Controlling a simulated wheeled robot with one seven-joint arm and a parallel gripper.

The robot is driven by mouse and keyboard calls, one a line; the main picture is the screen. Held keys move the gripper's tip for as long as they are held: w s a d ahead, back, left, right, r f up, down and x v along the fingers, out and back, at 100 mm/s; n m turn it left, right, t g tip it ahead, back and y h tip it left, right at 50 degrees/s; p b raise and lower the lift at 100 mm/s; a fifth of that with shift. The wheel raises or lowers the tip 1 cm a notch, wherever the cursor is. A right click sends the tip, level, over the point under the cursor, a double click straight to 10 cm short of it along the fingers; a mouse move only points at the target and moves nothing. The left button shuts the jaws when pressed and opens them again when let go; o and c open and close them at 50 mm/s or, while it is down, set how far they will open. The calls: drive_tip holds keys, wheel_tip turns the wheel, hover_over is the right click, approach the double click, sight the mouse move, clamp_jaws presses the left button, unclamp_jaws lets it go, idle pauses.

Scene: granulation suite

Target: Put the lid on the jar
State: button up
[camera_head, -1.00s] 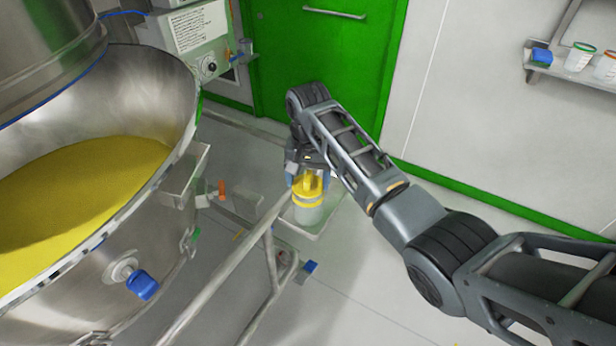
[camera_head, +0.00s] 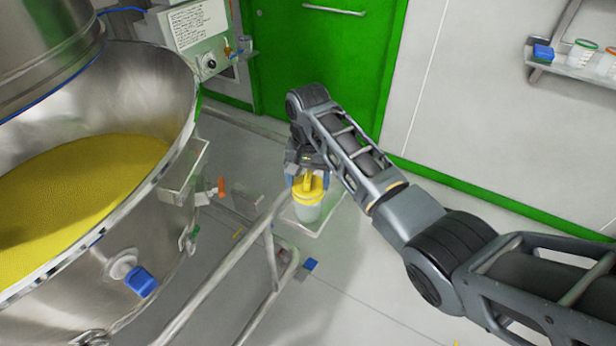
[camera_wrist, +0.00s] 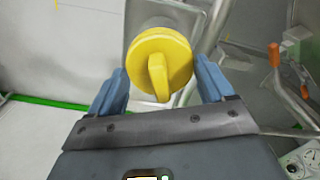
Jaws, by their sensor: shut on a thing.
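The yellow lid (camera_head: 309,190), a round disc with a raised grip bar, is over the mouth of the pale jar (camera_head: 308,212). It looks close to level, with no clear gap; I cannot tell whether it is fully seated. My gripper (camera_head: 306,178) is above and shut on the lid. In the wrist view, the lid (camera_wrist: 175,62) shows face-on between the blue fingers of my gripper (camera_wrist: 162,88), its bar pointing toward me. The lid hides most of the jar in that view. The jar stands upright on a light tray (camera_head: 325,222).
A large steel bowl (camera_head: 150,215) of yellow powder fills the left. A metal rail (camera_head: 225,270) passes close in front of the jar. A green door (camera_head: 325,55) is behind my arm. A shelf (camera_head: 575,68) with cups is at upper right.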

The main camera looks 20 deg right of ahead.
sight(308, 177)
drive_tip(key=shift+f, duration=0.2)
drive_tip(key=o, duration=0.9)
drive_tip(key=shift+r, duration=3.95)
